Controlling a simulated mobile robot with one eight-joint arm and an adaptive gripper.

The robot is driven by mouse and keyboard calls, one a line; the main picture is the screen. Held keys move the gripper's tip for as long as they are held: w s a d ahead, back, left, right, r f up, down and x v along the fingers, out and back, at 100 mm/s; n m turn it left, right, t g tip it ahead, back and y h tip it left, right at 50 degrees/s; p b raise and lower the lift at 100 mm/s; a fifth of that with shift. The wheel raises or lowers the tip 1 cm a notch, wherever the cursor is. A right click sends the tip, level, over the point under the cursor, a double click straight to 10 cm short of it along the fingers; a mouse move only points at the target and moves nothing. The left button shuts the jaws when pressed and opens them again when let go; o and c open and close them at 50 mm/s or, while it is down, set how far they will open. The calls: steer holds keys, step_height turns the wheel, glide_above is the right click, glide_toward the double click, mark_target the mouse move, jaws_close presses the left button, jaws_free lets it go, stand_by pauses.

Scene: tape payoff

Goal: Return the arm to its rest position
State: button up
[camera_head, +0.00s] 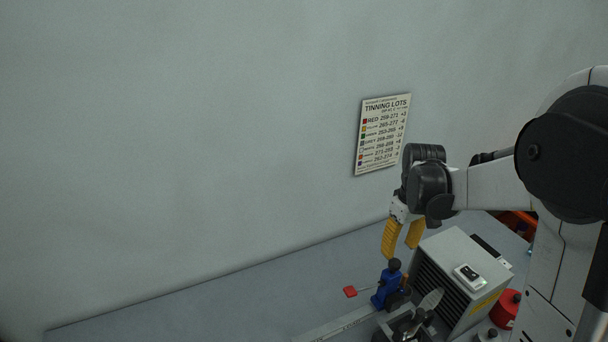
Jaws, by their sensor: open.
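My gripper (401,245) has yellow fingers that point down and stand apart with nothing visible between them. The fingers look clear of the device, though the exact gap is hard to tell. My white and black arm reaches in from the right side of the picture.
A grey vented box (462,262) with a switch stands right of my gripper. A red round object (506,306) is near its right side. A "TINNING LOTS" sign (383,134) hangs on the grey wall. The grey bench (220,310) is bare at the left.

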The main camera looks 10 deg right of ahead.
steer(key=s+a+f+m+t+b, duration=0.1)
steer(key=s+a+f+t+b, duration=0.2)
steer(key=s+b, duration=0.5)
steer(key=s+a+f+m+t+b, duration=0.2)
steer(key=s+a+f+t+b, duration=0.2)
steer(key=s+a+b, duration=0.4)
steer(key=f+b, duration=0.1)
steer(key=b, duration=0.2)
steer(key=shift+s+a+f+m+b, duration=0.2)
steer(key=shift+f+m+b, duration=0.1)
steer(key=shift+f+b, duration=0.05)
stand_by(0.6)
